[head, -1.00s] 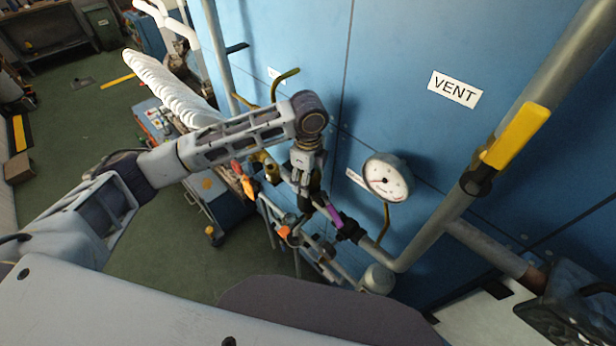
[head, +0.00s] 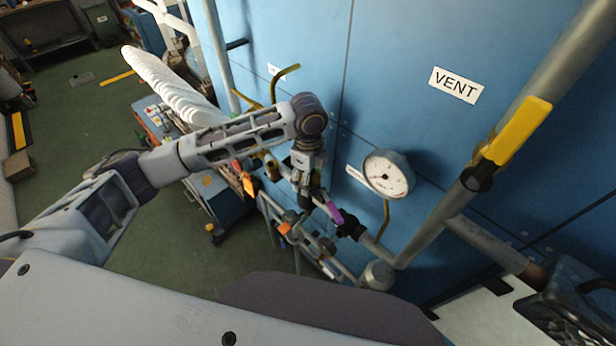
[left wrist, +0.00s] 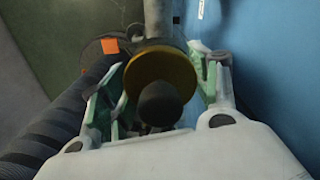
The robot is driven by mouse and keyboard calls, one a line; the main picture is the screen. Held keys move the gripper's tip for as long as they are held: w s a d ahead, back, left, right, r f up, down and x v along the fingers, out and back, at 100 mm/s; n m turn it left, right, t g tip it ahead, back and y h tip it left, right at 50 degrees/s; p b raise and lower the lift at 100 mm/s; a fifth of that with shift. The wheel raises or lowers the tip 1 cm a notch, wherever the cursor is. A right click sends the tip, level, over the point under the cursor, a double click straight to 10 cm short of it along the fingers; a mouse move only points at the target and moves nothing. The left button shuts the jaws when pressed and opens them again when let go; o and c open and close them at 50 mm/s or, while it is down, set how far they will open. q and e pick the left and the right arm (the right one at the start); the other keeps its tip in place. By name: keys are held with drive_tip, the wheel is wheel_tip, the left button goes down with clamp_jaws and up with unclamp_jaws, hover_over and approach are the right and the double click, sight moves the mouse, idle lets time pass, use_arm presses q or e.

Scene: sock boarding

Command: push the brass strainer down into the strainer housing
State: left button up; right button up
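The brass strainer (left wrist: 176,64) shows in the left wrist view as a round brass disc, with a black knob (left wrist: 160,103) in front of it, facing the camera. My left gripper (left wrist: 163,78) has one green-padded finger on each side of the disc, close against its rim, and appears shut on it. In the head view my left gripper (head: 308,196) points down at the pipework, beside the purple handle (head: 335,213). The strainer housing is hidden below the gripper and disc, so I cannot tell how deep the strainer sits. My right gripper is out of view.
A round gauge (head: 387,174) and a blue panel (head: 400,60) stand right of the gripper. A grey pipe with a yellow lever (head: 517,132) slopes along the right. A blue cart (head: 222,200) stands behind my left arm. Green floor (head: 160,255) is open at left.

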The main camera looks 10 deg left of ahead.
use_arm(q)
drive_tip(key=o, duration=0.5)
drive_tip(key=shift+o, duration=0.2)
drive_tip(key=shift+r, duration=0.1)
drive_tip(key=shift+r, duration=5.85)
drive_tip(key=shift+s, duration=0.1)
